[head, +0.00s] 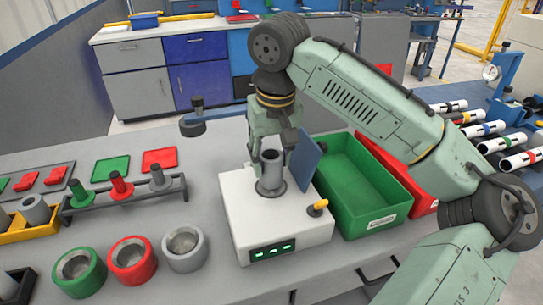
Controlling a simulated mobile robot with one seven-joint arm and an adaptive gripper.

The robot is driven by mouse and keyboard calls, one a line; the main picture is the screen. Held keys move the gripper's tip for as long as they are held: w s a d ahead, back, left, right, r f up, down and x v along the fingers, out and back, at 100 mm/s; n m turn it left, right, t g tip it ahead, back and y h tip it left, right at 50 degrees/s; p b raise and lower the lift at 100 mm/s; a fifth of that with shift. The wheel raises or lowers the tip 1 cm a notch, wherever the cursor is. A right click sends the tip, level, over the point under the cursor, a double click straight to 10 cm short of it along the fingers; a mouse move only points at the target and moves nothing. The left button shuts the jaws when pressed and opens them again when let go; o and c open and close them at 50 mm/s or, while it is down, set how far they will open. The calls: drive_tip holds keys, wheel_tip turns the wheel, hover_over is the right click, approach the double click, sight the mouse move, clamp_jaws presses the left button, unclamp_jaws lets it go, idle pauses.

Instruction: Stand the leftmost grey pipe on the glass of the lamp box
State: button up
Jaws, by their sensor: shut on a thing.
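The lamp box (283,230) is a white box on the grey bench, with a green-lit display on its front. A yellow knob (318,207) is on its right and a blue plate (303,160) stands upright at its back right. My gripper (270,157) is above the box top, shut on a grey pipe (271,178). The pipe is upright and hollow, with its lower end at or very near the middle of the box top. I cannot tell whether it touches. The glass is largely hidden by the pipe.
A green bin (352,185) stands close right of the box. Green (79,272), red (132,259) and grey (184,248) round holders stand to the left. Behind them is a rack (125,195) with pegs. A yellow tray (30,232) holds another grey pipe (36,209).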

drive_tip(key=shift+f+b, duration=0.3)
drive_tip(key=shift+f, duration=0.3)
drive_tip(key=o, duration=1.3)
drive_tip(key=shift+r, duration=0.1)
wheel_tip(320, 180, up, 12)
drive_tip(key=s, duration=0.1)
drive_tip(key=shift+s+d, duration=0.3)
drive_tip(key=shift+s, duration=0.1)
drive_tip(key=shift+f, duration=0.25)
